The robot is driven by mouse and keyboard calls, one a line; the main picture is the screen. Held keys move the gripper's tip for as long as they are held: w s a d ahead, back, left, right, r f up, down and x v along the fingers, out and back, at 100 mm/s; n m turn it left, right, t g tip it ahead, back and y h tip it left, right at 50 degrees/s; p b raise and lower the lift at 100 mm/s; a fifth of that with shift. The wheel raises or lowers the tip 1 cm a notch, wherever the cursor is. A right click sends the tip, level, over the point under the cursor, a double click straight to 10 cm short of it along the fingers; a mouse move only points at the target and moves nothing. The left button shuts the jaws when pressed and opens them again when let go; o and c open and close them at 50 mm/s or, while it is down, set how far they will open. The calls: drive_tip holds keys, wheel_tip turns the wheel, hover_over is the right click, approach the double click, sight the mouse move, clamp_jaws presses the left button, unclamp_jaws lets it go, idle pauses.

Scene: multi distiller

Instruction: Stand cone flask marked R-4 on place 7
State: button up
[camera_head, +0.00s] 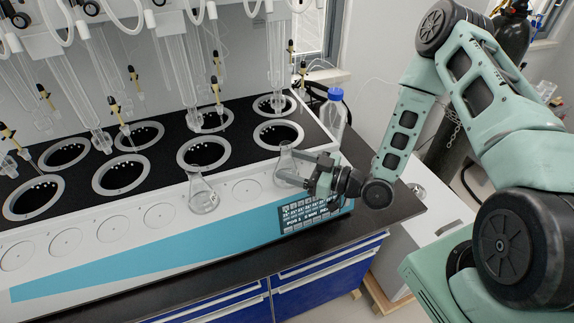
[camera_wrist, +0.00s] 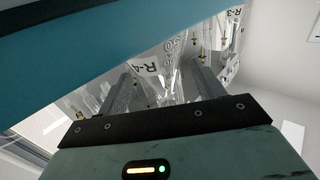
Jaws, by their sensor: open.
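The clear cone flask marked R-4 (camera_wrist: 162,72) shows in the wrist view between the two fingers of my gripper (camera_wrist: 163,82). In the head view this flask (camera_head: 287,160) stands upright at the rightmost round place on the white front ledge. My gripper (camera_head: 298,168) reaches it from the right, with its fingers open around it. Whether a finger touches the glass I cannot tell. A second cone flask (camera_head: 203,196) stands on a round place further left; the wrist view shows a mark R-3 on glass (camera_wrist: 235,20). The numbers of the places are not readable.
Bare round places (camera_head: 160,215) run along the ledge to the left, and one (camera_head: 247,190) lies between the flasks. Behind are black heater wells (camera_head: 203,152) with hanging glassware. A blue-capped bottle (camera_head: 334,112) stands behind my gripper. A control panel (camera_head: 310,213) is below it.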

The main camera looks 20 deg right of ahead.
drive_tip(key=b+v, duration=0.3)
drive_tip(key=v, duration=0.7)
drive_tip(key=shift+b, duration=0.3)
